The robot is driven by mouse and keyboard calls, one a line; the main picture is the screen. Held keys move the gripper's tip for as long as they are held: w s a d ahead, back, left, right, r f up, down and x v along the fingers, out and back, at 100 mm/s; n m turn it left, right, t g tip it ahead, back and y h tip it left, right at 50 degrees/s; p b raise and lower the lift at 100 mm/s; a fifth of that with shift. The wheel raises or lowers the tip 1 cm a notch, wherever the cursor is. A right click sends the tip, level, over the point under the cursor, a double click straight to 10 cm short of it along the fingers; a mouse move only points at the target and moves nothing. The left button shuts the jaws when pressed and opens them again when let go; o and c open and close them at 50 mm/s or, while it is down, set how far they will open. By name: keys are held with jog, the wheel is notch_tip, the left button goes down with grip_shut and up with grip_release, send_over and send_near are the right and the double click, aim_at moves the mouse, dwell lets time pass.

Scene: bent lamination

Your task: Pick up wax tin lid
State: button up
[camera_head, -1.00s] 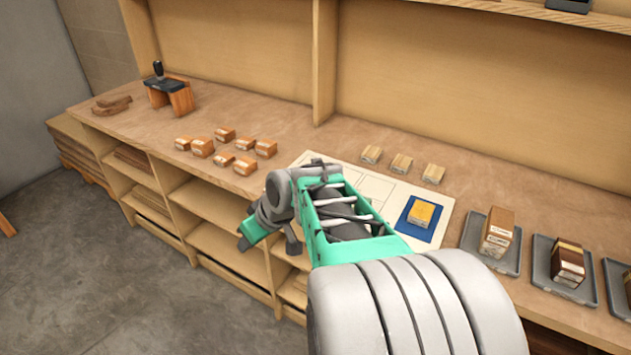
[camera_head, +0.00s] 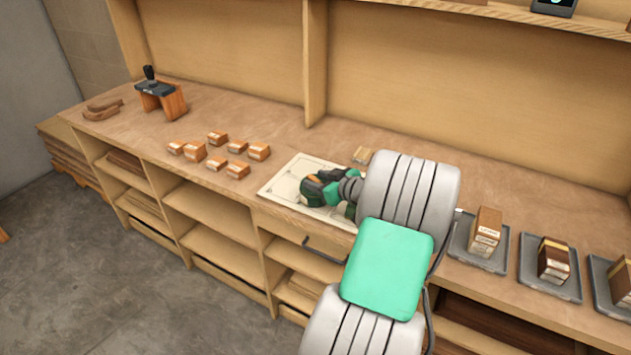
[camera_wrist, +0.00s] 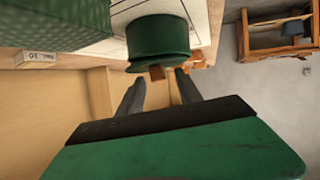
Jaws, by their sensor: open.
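In the wrist view a dark green, round, tin-like thing (camera_wrist: 157,38) with a rim is at top centre, just beyond my fingertips. I cannot tell whether it is the wax tin lid or the whole tin. A second dark green, textured thing (camera_wrist: 50,25) fills the upper left corner. My gripper (camera_wrist: 160,80) is open, its two dark fingers apart, with nothing seen held between them. In the head view a dark green rounded shape (camera_head: 312,190) shows over the white mat (camera_head: 282,184), beside my wrist. My fingers cannot be made out there.
Several small brown boxes (camera_head: 217,152) stand left of the mat. Grey trays with boxes (camera_head: 487,230) are at the right. A black-topped wooden stand (camera_head: 162,95) is far left. The bench between stand and boxes is clear.

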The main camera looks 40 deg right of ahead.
jog(key=shift+c, duration=0.5)
grip_shut()
